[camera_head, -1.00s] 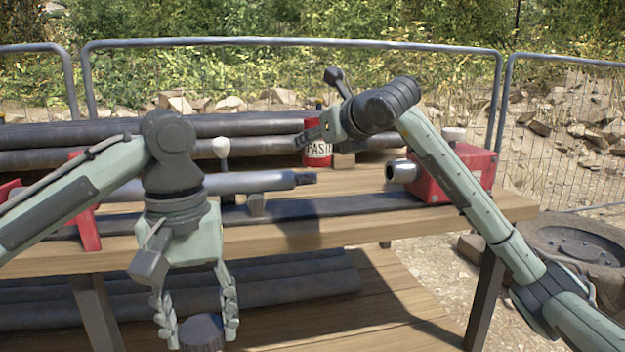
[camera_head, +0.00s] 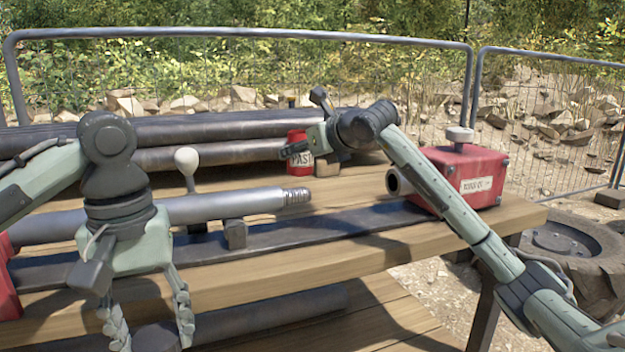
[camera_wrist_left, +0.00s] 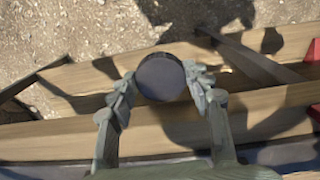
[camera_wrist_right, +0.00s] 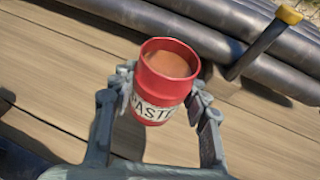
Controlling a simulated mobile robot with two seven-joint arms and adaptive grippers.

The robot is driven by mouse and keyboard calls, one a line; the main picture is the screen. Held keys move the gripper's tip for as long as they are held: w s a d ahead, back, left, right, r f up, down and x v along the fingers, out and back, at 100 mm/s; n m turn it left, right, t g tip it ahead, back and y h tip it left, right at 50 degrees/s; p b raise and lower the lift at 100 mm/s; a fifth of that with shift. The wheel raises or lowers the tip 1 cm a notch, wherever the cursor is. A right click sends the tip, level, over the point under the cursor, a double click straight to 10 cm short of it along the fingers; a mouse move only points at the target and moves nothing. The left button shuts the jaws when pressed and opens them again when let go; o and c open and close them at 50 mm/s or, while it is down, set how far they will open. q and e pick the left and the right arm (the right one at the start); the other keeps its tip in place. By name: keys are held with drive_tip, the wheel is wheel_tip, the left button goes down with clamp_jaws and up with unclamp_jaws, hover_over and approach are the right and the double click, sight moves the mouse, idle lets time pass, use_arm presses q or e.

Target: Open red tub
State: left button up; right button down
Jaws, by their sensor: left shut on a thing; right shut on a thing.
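The red tub (camera_head: 300,165) is at the back of the bench, upright, with a white label. In the right wrist view the tub (camera_wrist_right: 163,85) has an open top with brown paste inside. My right gripper (camera_head: 297,150) is shut around its sides. My left gripper (camera_head: 154,338) is shut on a round dark lid (camera_head: 157,338), low in front of the bench edge and well away from the tub. The lid (camera_wrist_left: 161,77) also shows between the fingers in the left wrist view. The head view cuts off its lower part.
The wooden bench (camera_head: 400,247) carries a grey pipe (camera_head: 225,205), a white-knobbed lever (camera_head: 187,163) and a red box (camera_head: 470,172) at right. Dark pipes (camera_head: 200,127) lie behind. A mesh fence stands beyond, and a wheel (camera_head: 575,250) lies at right.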

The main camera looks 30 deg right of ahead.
use_arm(q)
drive_tip(key=shift+f, duration=0.15)
use_arm(e)
drive_tip(key=d, duration=0.1)
drive_tip(key=d+f, duration=0.2)
drive_tip(key=shift+w+d, duration=0.3)
drive_tip(key=shift+d, duration=0.05)
use_arm(q)
drive_tip(key=shift+f+b, duration=0.25)
drive_tip(key=shift+b, duration=0.1)
use_arm(e)
drive_tip(key=shift+d+f, duration=0.1)
drive_tip(key=shift+f, duration=1.95)
use_arm(q)
drive_tip(key=shift+f, duration=0.25)
use_arm(e)
drive_tip(key=shift+f, duration=0.2)
use_arm(q)
drive_tip(key=shift+r, duration=0.1)
use_arm(e)
drive_tip(key=c, duration=0.8)
unclamp_jaws()
